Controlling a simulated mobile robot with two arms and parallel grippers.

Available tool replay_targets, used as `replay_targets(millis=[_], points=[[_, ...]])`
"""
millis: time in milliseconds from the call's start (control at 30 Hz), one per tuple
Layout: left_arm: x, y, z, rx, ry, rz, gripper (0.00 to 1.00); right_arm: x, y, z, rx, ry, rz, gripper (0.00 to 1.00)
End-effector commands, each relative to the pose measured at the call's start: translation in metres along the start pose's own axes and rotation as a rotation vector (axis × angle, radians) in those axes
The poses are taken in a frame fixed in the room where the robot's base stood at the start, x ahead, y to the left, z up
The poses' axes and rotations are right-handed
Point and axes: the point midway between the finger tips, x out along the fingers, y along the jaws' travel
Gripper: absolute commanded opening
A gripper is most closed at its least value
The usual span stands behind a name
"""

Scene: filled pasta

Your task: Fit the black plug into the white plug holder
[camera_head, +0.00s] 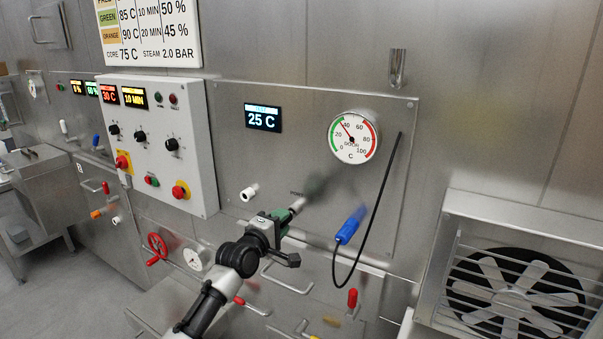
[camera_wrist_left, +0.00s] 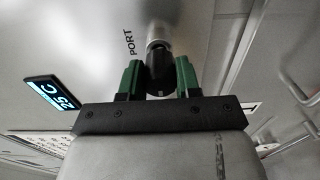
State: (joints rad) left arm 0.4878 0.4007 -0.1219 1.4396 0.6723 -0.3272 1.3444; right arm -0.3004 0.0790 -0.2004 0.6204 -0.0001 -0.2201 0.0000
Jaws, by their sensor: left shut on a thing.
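My left gripper (camera_head: 280,217) reaches up to the steel wall panel, its green fingers shut on the black plug. In the left wrist view the black plug (camera_wrist_left: 160,73) sits between the green fingers of the gripper (camera_wrist_left: 159,78). Its far end meets a short grey metallic cylinder (camera_wrist_left: 158,35) at the panel, beside the word PORT. That cylinder also shows in the head view (camera_head: 298,205). I cannot tell whether plug and cylinder are joined. The white plug holder (camera_head: 249,192), a short white cylinder, sticks out of the panel left of the gripper and looks empty. My right gripper is out of view.
A blue-handled probe (camera_head: 350,225) on a black cable hangs right of the gripper, below a round dial (camera_head: 354,137). A white control box (camera_head: 157,143) juts out at left. A caged fan (camera_head: 520,285) is at lower right. Pipe handles and a red valve wheel (camera_head: 157,249) lie below.

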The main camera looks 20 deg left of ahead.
Motion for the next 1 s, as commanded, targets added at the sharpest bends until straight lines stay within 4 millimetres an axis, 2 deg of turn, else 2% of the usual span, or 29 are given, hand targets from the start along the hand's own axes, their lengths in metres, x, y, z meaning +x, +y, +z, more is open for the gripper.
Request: replay_targets(millis=[1000], points=[[-0.041, 0.001, 0.000, 0.000, 0.001, 0.000, 0.08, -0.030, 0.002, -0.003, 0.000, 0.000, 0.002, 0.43]])
